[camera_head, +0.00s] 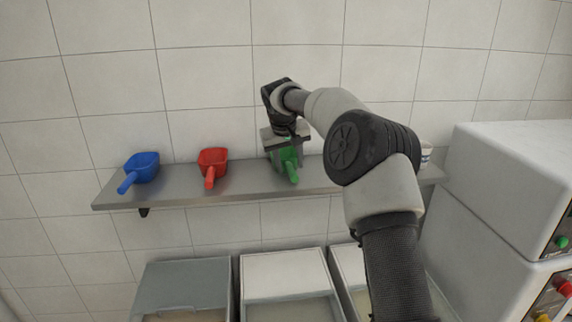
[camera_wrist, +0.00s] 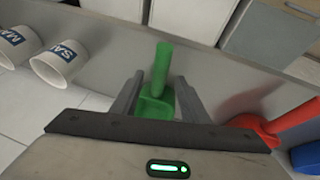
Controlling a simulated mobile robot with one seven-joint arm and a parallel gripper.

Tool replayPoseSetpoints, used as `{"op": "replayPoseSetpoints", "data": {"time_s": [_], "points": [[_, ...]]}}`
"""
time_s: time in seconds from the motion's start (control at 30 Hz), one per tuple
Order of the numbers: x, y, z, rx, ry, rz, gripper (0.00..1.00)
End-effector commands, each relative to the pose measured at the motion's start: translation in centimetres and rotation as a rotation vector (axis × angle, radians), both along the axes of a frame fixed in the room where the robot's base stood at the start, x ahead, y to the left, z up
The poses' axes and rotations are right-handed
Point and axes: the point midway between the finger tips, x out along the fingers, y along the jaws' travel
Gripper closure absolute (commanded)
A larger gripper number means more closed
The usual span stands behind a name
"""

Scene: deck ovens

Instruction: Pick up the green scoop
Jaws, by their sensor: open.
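The green scoop (camera_head: 291,167) lies on the metal wall shelf, with its handle towards the shelf's front edge. My gripper (camera_head: 291,160) is right above it, reaching down, and hides part of its bowl in the head view. In the wrist view the green scoop (camera_wrist: 159,92) shows between the two fingers of my gripper (camera_wrist: 157,95), its handle pointing away past the fingertips. The fingers are apart, one on each side of the scoop. I cannot tell whether either finger touches it.
A red scoop (camera_head: 212,163) and a blue scoop (camera_head: 142,169) lie farther left on the shelf (camera_head: 246,184). White labelled cups (camera_wrist: 58,64) stand on the shelf on the other side. Bins (camera_head: 285,268) stand below, and a white oven (camera_head: 510,170) is at the right.

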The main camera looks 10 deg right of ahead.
Motion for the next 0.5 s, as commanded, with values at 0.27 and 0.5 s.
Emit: {"op": "replayPoseSetpoints", "data": {"time_s": [0.27,0.5], "points": [[1.3,-0.7,-3.4,0.002,0.001,0.000,0.59],[1.3,-0.7,-3.5,0.001,0.000,-0.001,0.66]]}}
